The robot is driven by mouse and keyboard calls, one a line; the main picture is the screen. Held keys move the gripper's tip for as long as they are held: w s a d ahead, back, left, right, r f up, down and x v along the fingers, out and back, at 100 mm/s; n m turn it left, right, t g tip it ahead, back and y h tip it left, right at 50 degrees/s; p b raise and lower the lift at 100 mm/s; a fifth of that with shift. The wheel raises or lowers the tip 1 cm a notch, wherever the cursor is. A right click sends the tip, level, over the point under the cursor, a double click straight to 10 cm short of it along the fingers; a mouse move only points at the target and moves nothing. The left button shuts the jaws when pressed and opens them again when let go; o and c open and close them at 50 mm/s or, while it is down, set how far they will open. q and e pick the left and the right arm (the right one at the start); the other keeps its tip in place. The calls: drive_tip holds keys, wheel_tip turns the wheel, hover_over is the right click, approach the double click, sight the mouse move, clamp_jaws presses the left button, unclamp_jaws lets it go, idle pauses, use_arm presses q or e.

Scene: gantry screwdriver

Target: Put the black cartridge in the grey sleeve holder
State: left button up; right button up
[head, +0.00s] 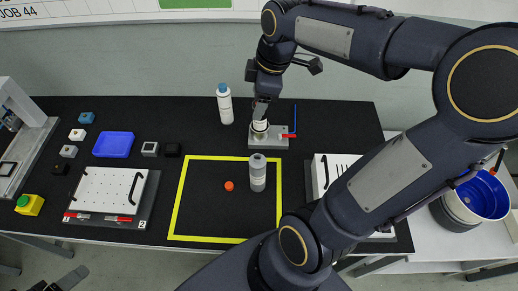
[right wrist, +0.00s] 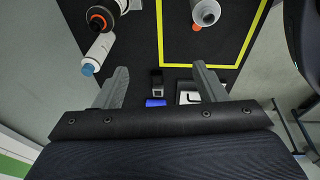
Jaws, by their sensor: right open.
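The grey sleeve holder seems to be the grey block (head: 278,142) with a red lever at the back centre. A pale upright cylinder (head: 260,126) stands on it; the right wrist view shows an orange-and-black ring on it (right wrist: 98,20). I cannot tell surely which thing is the black cartridge. A grey cylinder with a dark top (head: 257,175) stands upright inside the yellow outline and also shows in the right wrist view (right wrist: 205,12). My right gripper (right wrist: 160,78) is open and empty, above the holder in the head view. Part of my left gripper (head: 65,279) shows at lower left.
A white bottle with blue cap (head: 225,105) stands left of the holder. An orange cap (head: 229,186) lies inside the yellow outline. A blue tray (head: 113,145), small blocks and a white panel (head: 108,190) fill the left. The outlined area is mostly clear.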

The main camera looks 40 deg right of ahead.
drive_tip(key=s+a+f+m+t+y, duration=0.2)
drive_tip(key=s+a+m+t, duration=0.1)
drive_tip(key=s+a+m, duration=0.7)
drive_tip(key=s+m, duration=0.2)
drive_tip(key=shift+s, duration=0.4)
drive_tip(key=shift+f, duration=0.1)
